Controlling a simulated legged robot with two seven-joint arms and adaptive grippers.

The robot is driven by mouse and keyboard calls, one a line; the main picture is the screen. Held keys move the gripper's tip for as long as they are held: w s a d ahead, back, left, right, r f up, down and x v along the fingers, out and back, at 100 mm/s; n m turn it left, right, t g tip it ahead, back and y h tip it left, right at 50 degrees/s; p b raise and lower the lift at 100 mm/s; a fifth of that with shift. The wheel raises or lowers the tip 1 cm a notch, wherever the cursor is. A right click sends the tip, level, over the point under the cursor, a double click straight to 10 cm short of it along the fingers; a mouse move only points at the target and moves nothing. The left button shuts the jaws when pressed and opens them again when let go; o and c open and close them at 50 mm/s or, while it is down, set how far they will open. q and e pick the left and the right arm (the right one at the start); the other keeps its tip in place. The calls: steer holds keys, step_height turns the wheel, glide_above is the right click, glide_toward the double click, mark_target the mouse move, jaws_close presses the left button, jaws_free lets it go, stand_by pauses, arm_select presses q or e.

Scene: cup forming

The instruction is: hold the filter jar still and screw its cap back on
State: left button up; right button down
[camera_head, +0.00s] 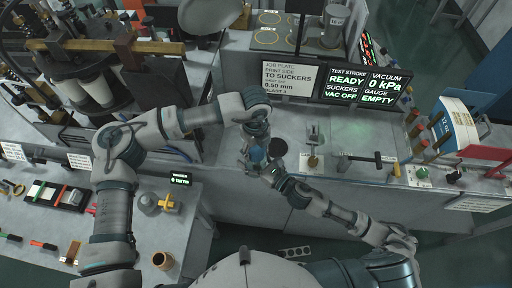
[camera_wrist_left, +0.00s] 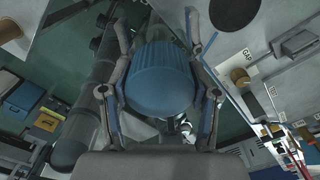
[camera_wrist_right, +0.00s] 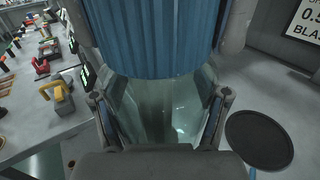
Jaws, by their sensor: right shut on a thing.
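The ribbed blue cap (camera_wrist_left: 158,75) sits at the mouth of the clear glass filter jar (camera_wrist_right: 160,110); whether its thread is engaged I cannot tell. In the head view the cap (camera_head: 257,156) shows small between my two grippers. My left gripper (camera_wrist_left: 158,45) has its fingers on both sides of the cap, with narrow gaps showing, so it looks open around it. My right gripper (camera_wrist_right: 160,105) is shut on the jar below the cap. The jar is held in front of the bench edge, mostly hidden in the head view by my grippers.
A black round pad (camera_wrist_right: 259,138) lies on the grey bench near the jar. A side table (camera_head: 130,240) at left carries several tools, a small display (camera_head: 180,180) and a yellow fitting (camera_head: 166,202).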

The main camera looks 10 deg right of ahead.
arm_select(q)
steer(key=m, duration=0.9)
steer(key=shift+m, duration=0.3)
steer(key=m, duration=0.4)
steer(key=shift+w+m, duration=0.1)
steer(key=shift+m, duration=0.3)
steer(key=m, duration=1)
steer(key=shift+w, duration=0.1)
steer(key=m, duration=0.5)
steer(key=shift+f, duration=0.1)
steer(key=m, duration=0.5)
steer(key=shift+d, duration=0.1)
steer(key=m, duration=0.3)
steer(key=o, duration=1.3)
